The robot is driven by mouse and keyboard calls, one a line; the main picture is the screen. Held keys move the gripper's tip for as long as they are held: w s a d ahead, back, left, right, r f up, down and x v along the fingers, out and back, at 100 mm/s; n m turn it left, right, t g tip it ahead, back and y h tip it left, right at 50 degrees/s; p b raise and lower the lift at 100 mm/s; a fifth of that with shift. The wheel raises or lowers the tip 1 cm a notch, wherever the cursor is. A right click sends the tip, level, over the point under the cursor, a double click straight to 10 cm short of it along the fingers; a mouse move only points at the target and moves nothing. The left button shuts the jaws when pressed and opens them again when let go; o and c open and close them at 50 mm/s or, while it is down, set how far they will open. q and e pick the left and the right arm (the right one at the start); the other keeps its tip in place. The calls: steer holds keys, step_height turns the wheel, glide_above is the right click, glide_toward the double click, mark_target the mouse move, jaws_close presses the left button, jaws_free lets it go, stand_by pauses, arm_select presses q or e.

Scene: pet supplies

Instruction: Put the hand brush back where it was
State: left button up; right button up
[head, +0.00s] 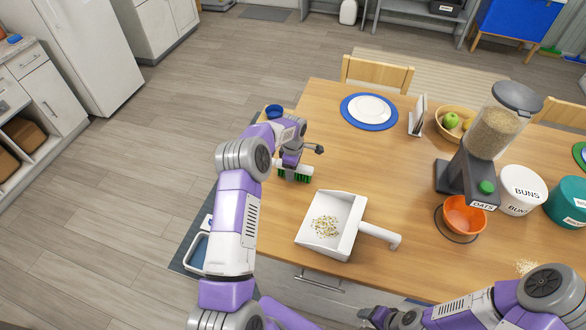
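The hand brush (296,178), with a white body and green bristles, is at the left side of the wooden table. My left gripper (292,163) is right over it and appears shut on it; the fingers are partly hidden. The bristles are at or just above the tabletop; I cannot tell which. A white dustpan (313,242) lies just in front of the brush, with oat flakes (326,226) in it and its handle pointing right. My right gripper (384,316) is low at the front edge of the view, away from the brush; its fingers are not clear.
The table (400,185) holds an oats dispenser (466,176), an orange bowl (464,216), white (522,192) and teal (567,205) canisters, a blue-rimmed plate (369,110) and a fruit basket (444,127). The table's middle is clear.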

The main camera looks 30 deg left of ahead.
arm_select(q)
steer(key=shift+r, duration=0.25)
step_height(320, 180, up, 11)
steer(key=shift+f, duration=0.15)
steer(key=shift+r, duration=0.65)
